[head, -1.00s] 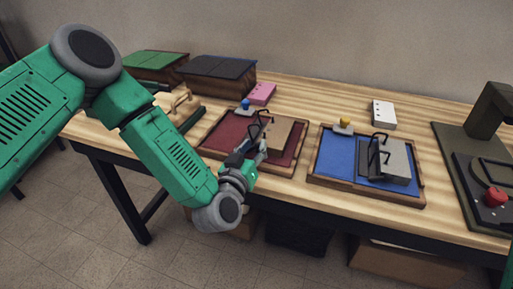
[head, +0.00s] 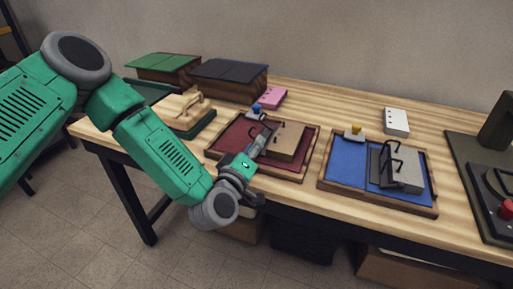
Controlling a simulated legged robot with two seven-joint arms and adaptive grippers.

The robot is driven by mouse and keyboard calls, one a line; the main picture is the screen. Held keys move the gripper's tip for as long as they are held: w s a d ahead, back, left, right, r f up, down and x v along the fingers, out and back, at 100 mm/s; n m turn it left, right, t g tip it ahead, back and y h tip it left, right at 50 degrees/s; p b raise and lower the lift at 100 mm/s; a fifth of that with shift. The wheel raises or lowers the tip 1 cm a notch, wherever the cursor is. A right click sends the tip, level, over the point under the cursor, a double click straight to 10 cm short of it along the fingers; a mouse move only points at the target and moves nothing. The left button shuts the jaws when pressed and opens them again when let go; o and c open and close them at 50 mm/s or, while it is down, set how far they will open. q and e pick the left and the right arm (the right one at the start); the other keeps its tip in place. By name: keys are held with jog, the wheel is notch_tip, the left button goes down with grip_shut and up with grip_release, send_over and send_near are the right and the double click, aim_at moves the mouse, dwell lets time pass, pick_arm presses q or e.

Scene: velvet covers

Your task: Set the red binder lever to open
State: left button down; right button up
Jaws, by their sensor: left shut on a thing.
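The red binder (head: 228,142) is a wood-framed tray with a dark red inside, a brown block (head: 288,140) on its right half and a blue knob (head: 256,108) at its back edge. Its thin black lever (head: 258,127) stands up beside the block. My left gripper (head: 260,142) reaches over the tray's front edge and is shut on the lever, left of the brown block. The gripper and wrist hide part of the lever and the tray's front. My right gripper is out of view.
A blue binder (head: 346,160) with a grey block, black lever and yellow knob lies to the right. A dark press with a red knob (head: 507,208) stands far right.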

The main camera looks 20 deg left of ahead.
pick_arm(q)
jog(key=shift+s+f, duration=0.25)
jog(key=shift+f, duration=0.35)
jog(key=c, duration=1.1)
grip_release()
jog(key=shift+r, duration=0.1)
jog(key=shift+w+r, duration=0.2)
jog(key=shift+s+a, duration=0.1)
jog(key=s, duration=1.1)
jog(key=shift+s+a, duration=0.15)
jog(key=shift+s, duration=0.25)
